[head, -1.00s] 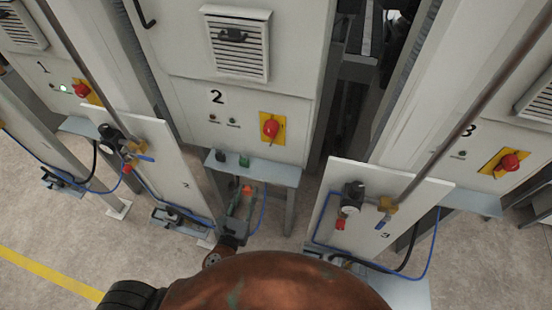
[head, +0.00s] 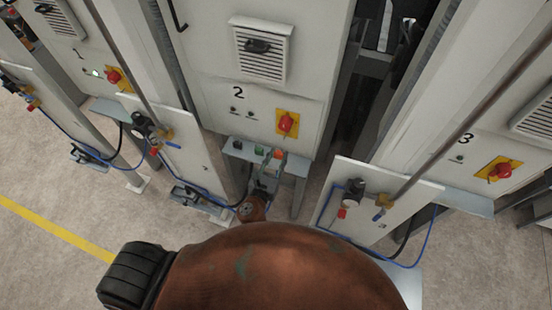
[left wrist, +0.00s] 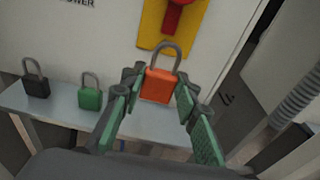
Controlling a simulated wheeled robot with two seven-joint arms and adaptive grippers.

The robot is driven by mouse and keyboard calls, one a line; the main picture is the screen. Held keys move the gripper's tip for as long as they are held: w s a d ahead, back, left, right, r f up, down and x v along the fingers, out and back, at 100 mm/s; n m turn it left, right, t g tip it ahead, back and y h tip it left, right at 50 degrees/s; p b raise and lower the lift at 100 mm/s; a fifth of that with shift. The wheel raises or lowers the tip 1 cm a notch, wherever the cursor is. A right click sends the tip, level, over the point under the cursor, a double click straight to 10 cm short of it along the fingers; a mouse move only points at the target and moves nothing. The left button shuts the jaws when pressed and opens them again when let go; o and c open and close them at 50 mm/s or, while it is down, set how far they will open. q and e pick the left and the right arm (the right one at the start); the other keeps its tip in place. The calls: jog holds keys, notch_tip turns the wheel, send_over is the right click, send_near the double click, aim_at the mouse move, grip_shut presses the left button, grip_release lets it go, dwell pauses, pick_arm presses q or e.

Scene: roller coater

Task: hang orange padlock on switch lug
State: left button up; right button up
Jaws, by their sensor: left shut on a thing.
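The orange padlock (left wrist: 158,86) is upright in the left wrist view, shackle up, between the green-padded fingers of my left gripper (left wrist: 155,103). The gripper is shut on its body. In the head view my left gripper (head: 268,168) is in front of the small shelf of cabinet 2, with the orange padlock (head: 279,153) at its tips. The red switch (head: 287,123) on a yellow plate is just above it; it also shows in the left wrist view (left wrist: 173,16). The shackle top overlaps the plate's lower edge there. I cannot make out the lug. My right gripper is out of view.
A black padlock (left wrist: 35,80) and a green padlock (left wrist: 90,93) stand on the grey shelf (left wrist: 60,108), left of my gripper. Cabinets 1 and 3 have similar red switches. A panel with a gauge and valve (head: 370,205) stands at the right.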

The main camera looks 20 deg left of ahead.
pick_arm(q)
jog(key=shift+w, duration=1)
jog(key=w, duration=0.2)
jog(key=w+b, duration=0.1)
jog(key=w, duration=0.1)
jog(key=shift+w+d+f, duration=0.1)
jog(key=shift+d+f, duration=0.05)
jog(key=shift+f, duration=0.15)
jog(key=shift+w+f+b, duration=0.3)
jog(key=shift+w+f, duration=0.2)
jog(key=shift+w, duration=0.1)
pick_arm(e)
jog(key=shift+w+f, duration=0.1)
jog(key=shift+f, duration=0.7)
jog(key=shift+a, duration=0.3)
pick_arm(q)
jog(key=o, duration=1.3)
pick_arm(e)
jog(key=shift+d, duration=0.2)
